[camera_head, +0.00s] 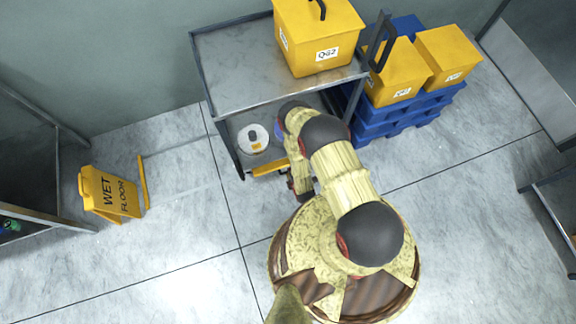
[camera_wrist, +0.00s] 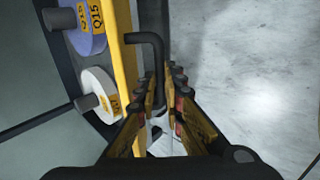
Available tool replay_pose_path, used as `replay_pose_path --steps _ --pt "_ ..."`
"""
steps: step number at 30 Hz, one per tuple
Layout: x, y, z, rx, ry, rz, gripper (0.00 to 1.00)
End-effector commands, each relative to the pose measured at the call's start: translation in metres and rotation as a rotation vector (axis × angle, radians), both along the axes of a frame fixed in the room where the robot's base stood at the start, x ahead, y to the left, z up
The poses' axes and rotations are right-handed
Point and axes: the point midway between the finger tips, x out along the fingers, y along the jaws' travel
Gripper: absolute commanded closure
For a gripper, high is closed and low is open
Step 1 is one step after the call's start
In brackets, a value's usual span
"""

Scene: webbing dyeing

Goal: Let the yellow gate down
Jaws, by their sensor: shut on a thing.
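The yellow gate (camera_head: 270,169) is a narrow yellow bar along the front edge of the grey cart's lower shelf. In the wrist view the yellow gate (camera_wrist: 123,55) runs up the picture, left of my fingers. A bent black handle (camera_wrist: 157,62) stands out beside it, its long part running down between my fingers. My gripper (camera_wrist: 165,95) is shut on this handle. In the head view my gripper (camera_head: 301,187) is low at the cart's front, partly hidden by my own arm.
The grey cart (camera_head: 221,64) carries a yellow QG2 box (camera_head: 318,38) on top. On its lower shelf are a white spool (camera_head: 253,138) and a bluish spool (camera_wrist: 86,28). Yellow boxes on blue pallets (camera_head: 398,119) stand right. A wet-floor sign (camera_head: 110,194) stands left; floor between is clear.

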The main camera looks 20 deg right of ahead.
Motion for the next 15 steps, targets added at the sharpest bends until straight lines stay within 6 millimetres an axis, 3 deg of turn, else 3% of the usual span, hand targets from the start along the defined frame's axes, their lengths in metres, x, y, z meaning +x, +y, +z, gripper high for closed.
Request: replay_pose_path --steps 12,15 --pt "-0.008 0.000 -0.025 0.001 -0.003 -0.001 1.00" --pt "-0.008 0.000 -0.021 0.001 -0.003 -0.001 0.94"
